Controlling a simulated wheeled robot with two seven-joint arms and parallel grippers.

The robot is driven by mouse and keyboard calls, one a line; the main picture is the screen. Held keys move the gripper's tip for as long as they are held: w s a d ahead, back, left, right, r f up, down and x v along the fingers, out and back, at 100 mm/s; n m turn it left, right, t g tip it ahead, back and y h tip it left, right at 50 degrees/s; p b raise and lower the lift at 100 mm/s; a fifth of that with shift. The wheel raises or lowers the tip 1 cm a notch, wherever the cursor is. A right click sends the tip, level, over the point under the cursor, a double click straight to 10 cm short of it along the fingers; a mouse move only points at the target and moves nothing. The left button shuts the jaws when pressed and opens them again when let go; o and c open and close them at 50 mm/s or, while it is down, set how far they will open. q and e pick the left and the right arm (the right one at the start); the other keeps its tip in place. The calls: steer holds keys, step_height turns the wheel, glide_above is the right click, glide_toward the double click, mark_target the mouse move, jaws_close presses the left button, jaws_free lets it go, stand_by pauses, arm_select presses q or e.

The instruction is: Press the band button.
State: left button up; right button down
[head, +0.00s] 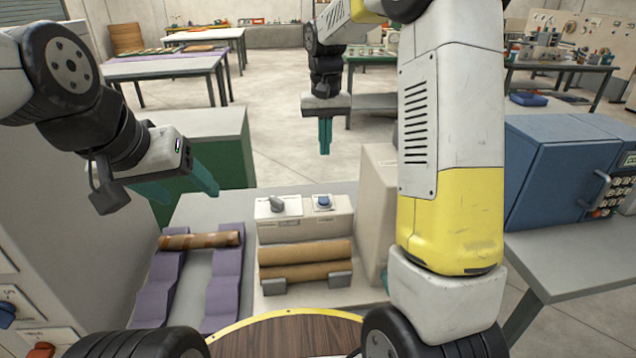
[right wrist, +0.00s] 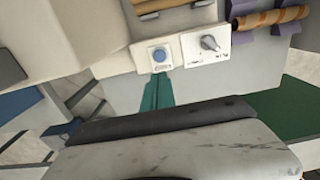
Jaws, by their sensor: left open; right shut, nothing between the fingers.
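A blue round button (head: 323,200) sits on a small white plate on top of the beige winder box (head: 304,230), right of a grey knob (head: 278,204). In the right wrist view, the button (right wrist: 159,55) is left of the knob (right wrist: 209,43). My right gripper (head: 325,150) is shut and empty, its teal fingers pointing down above and behind the box. In the right wrist view its fingertips (right wrist: 160,77) show just below the button, apparently apart from it; the height gap is unclear. My left gripper (head: 205,182) is open and empty, left of the box.
Two brown rollers (head: 305,262) lie in front of the box. A brown wound tube (head: 200,241) rests across purple cradles (head: 226,265) at the left. A beige housing (head: 375,200) rises right of the box. A blue oven-like unit (head: 555,170) stands farther right.

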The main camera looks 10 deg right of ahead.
mark_target(325, 200)
steer(key=shift+f, duration=0.1)
step_height(325, 200, down, 14)
steer(key=shift+r, duration=0.1)
stand_by(0.5)
steer(key=shift+s+f, duration=0.25)
steer(key=shift+f, duration=0.8)
steer(key=shift+r, duration=0.1)
step_height(325, 200, up, 15)
steer(key=shift+w, duration=0.3)
